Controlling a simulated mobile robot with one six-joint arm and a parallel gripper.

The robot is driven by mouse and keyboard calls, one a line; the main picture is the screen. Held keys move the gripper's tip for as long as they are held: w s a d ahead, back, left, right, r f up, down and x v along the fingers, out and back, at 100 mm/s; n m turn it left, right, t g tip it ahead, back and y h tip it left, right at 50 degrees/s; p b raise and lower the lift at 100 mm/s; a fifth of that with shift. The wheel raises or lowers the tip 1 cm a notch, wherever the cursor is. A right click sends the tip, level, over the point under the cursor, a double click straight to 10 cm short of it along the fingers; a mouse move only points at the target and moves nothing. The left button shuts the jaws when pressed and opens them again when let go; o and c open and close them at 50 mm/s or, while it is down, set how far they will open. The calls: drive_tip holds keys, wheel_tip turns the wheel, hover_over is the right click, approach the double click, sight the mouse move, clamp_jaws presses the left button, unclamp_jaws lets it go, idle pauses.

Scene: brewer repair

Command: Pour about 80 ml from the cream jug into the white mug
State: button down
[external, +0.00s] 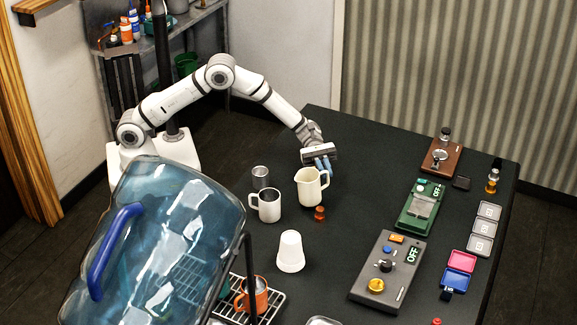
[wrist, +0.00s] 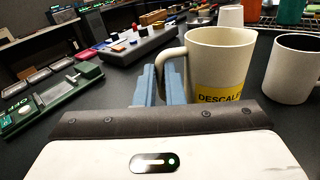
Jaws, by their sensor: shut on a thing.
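The cream jug (external: 311,188) stands upright on the dark table, apparently resting on it. In the wrist view the jug (wrist: 222,55) shows a yellow label reading "DESCALE", partly cut off by my gripper body. My gripper (external: 322,164) is shut on the jug's handle; in the wrist view its blue fingers (wrist: 164,84) sit at the handle's lower part. The white mug (external: 266,206) stands upright just left of the jug, apart from it, with a dark inside. It also shows at the right of the wrist view (wrist: 293,72). The liquid levels are hidden.
A grey metal cup (external: 260,177) stands behind the mug. A small orange-brown piece (external: 319,213) lies close to the jug. A white tapered cup (external: 290,252) stands in front. Control boxes, one green (external: 420,207) and one grey (external: 386,268), are on the right.

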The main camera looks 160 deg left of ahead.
wheel_tip(320, 180, up, 2)
drive_tip(key=d+m+b, duration=0.2)
drive_tip(key=d+m, duration=0.1)
wheel_tip(320, 180, up, 6)
drive_tip(key=m+g+y+b, duration=0.1)
drive_tip(key=m+g+b, duration=0.1)
drive_tip(key=m, duration=0.3)
hover_over(299, 173)
drive_tip(key=a, duration=0.1)
drive_tip(key=shift+a, duration=0.1)
drive_tip(key=shift+d+r+m+y, duration=0.25)
drive_tip(key=shift+r+m+y, duration=0.05)
drive_tip(key=shift+m, duration=0.1)
drive_tip(key=shift+d+r+m, duration=0.35)
drive_tip(key=shift+m, duration=0.05)
drive_tip(key=shift+d+r, duration=0.15)
drive_tip(key=shift+r, duration=0.05)
drive_tip(key=shift+w+d+r+m+y+b, duration=0.1)
drive_tip(key=shift+d+r+m+y+b, duration=0.25)
drive_tip(key=shift+d+r+m, duration=0.4)
idle(1.4)
drive_tip(key=shift+d+f+m+b, duration=0.1)
drive_tip(key=shift+d+m+b, duration=0.15)
drive_tip(key=shift+m+b, duration=0.25)
